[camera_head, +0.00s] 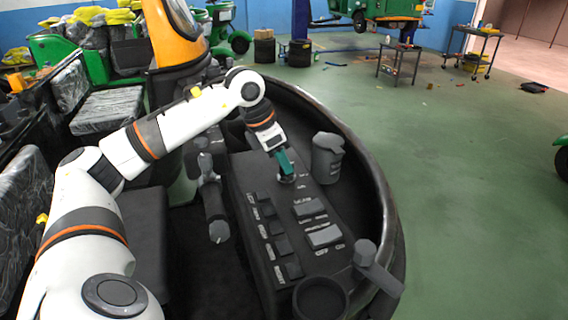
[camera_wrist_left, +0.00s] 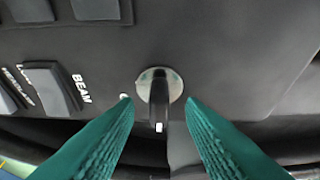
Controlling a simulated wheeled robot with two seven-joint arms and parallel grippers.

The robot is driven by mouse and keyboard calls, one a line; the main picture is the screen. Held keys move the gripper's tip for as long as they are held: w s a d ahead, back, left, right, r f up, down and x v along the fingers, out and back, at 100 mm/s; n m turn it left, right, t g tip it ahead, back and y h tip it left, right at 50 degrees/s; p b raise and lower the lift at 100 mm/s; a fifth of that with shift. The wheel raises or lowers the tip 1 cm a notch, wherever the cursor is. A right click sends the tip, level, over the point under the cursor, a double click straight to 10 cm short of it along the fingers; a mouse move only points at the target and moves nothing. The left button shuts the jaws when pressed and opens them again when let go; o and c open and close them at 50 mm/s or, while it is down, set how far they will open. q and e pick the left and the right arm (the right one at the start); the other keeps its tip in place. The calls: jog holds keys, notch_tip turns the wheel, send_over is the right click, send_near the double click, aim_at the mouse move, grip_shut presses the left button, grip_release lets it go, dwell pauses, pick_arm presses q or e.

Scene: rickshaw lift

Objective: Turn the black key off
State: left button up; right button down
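The black key (camera_wrist_left: 159,100) stands in a round metal lock (camera_wrist_left: 172,84) on the dark dashboard panel. In the left wrist view the teal fingers of my left gripper (camera_wrist_left: 159,101) are spread apart, one on each side of the key, with gaps between them and it. In the head view my left gripper (camera_head: 287,166) is at the far end of the panel and hides the key. My right gripper is not in view.
The dashboard panel (camera_head: 262,190) carries rows of switches (camera_head: 326,236). A dark curved rim (camera_head: 377,180) bounds the dashboard on the right.

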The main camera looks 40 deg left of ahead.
pick_arm(q)
jog(key=v, duration=1)
jog(key=shift+s+r, duration=0.1)
